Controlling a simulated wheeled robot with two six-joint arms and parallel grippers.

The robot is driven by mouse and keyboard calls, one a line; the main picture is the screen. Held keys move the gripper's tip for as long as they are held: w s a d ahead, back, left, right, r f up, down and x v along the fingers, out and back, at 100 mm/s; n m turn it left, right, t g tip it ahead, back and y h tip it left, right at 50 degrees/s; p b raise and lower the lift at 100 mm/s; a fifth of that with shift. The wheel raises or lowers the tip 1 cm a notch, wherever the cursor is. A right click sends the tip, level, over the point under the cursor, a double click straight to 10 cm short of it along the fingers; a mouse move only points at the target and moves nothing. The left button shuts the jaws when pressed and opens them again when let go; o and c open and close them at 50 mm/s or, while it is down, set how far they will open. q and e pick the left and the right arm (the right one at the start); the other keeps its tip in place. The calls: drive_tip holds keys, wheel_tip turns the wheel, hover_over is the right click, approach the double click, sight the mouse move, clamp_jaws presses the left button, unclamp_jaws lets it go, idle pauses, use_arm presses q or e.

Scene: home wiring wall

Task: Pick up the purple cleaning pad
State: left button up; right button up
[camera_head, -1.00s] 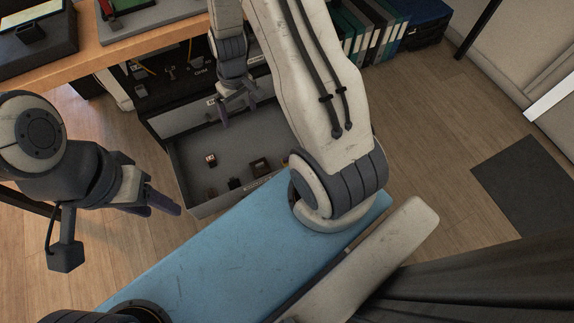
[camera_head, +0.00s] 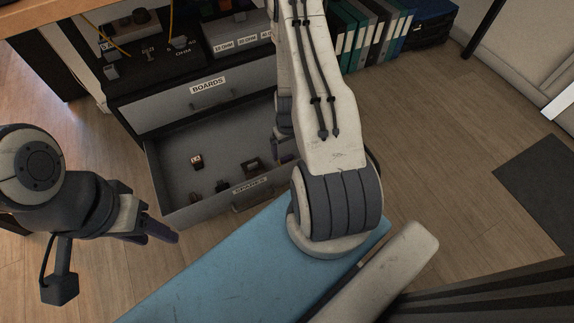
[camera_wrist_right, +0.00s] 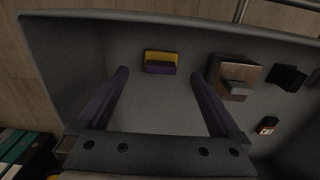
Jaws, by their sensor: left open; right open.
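The purple cleaning pad (camera_wrist_right: 161,68), a small block with a yellow layer along one side, lies on the floor of the open drawer in the right wrist view. My right gripper (camera_wrist_right: 160,78) is open and empty, with its two fingers spread to either side of the pad's line. The pad lies just past the fingertips, and no contact shows. In the head view my right gripper (camera_head: 283,150) is mostly hidden behind my own arm at the drawer's right side, and the pad cannot be made out. My left gripper (camera_head: 152,230) is open and empty, left of the drawer.
The open drawer (camera_head: 223,215) also holds several small parts, including a metal-and-black block (camera_wrist_right: 235,78) right of the pad. Its walls surround the right gripper. A closed drawer labelled BOARDS (camera_head: 207,96) is above it. Binders (camera_head: 365,35) stand at the back.

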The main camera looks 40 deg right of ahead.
sight(287, 158)
drive_tip(key=shift+a+f+b, duration=0.1)
drive_tip(key=shift+f+b, duration=2.55)
drive_tip(key=shift+f, duration=0.4)
drive_tip(key=shift+r, duration=0.15)
drive_tip(key=c, duration=1.3)
drive_tip(key=shift+c, duration=0.2)
wheel_tip(287, 158, up, 10)
drive_tip(key=p, duration=1)
